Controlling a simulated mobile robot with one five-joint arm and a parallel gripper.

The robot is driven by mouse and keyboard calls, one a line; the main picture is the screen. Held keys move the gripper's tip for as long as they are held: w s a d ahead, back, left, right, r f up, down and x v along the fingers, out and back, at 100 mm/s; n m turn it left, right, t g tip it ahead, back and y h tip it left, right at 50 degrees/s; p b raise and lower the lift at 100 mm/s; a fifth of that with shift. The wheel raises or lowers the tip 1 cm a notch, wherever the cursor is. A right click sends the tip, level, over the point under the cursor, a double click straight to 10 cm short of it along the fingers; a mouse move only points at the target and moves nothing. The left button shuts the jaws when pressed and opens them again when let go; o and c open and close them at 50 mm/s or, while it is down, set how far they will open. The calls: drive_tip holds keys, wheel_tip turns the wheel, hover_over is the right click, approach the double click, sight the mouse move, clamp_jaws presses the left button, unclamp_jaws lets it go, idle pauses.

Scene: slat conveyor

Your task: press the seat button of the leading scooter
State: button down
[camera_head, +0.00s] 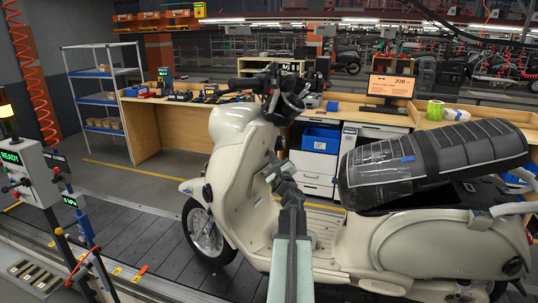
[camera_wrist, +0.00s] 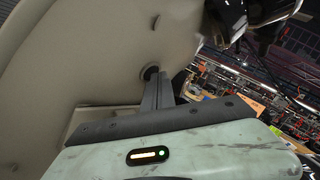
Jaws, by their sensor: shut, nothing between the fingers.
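A cream scooter (camera_head: 235,160) stands on the slat conveyor, its front wheel to the left. Its black seat (camera_head: 430,160), partly wrapped in clear film, sits tilted up with a dark gap under it. My gripper (camera_head: 272,168) reaches into the space behind the scooter's front shield. In the wrist view the shut, empty fingers (camera_wrist: 152,80) point at a dark round fitting (camera_wrist: 147,72) in a cream ring on the inner shield. The fingertips overlap this fitting and partly hide it; I cannot tell if they touch. No other scooter shows clearly on this stretch of conveyor.
The handlebar (camera_head: 265,85) hangs above my gripper. A control post with a green READY screen (camera_head: 12,158) stands at left. Wooden workbenches (camera_head: 165,125) and a JOB monitor (camera_head: 392,87) are behind the scooter. The conveyor slats (camera_head: 120,230) are bare at left.

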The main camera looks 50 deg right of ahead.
drive_tip(key=shift+s+d+f, duration=0.1)
drive_tip(key=shift+s+f, duration=0.1)
drive_tip(key=shift+s, duration=0.65)
drive_tip(key=s, duration=0.1)
drive_tip(key=s+b, duration=0.1)
drive_tip(key=s, duration=0.1)
drive_tip(key=s+f, duration=0.1)
drive_tip(key=s, duration=0.1)
drive_tip(key=shift+d, duration=0.3)
